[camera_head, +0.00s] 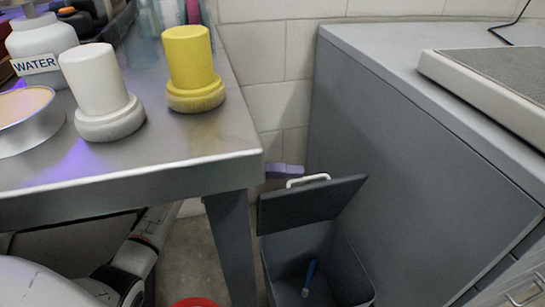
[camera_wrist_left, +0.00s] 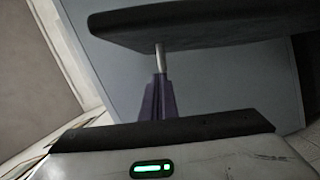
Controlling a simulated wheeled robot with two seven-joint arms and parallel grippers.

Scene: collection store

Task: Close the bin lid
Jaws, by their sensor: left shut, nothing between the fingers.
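The bin (camera_head: 350,272) stands on the floor between the metal table and the grey cabinet. Its dark lid (camera_head: 310,204) is up and tilted, with the inside of the bin showing below it. A white handle (camera_head: 308,180) is on the lid's far side. My left gripper (camera_head: 287,170) shows as purple fingers behind the lid, next to the handle; the table hides part of its arm. In the left wrist view the shut, empty fingers (camera_wrist_left: 158,98) point toward the lid (camera_wrist_left: 190,28), close to a pale handle bar (camera_wrist_left: 160,57). I cannot tell whether they touch. My right gripper is not in view.
The metal table (camera_head: 180,130) holds a yellow container (camera_head: 190,65), a white container (camera_head: 97,85) and a WATER bottle (camera_head: 42,48). The grey cabinet (camera_head: 400,170) borders the bin on the right. A blue object (camera_head: 309,277) lies inside the bin. A red object (camera_head: 193,302) shows below.

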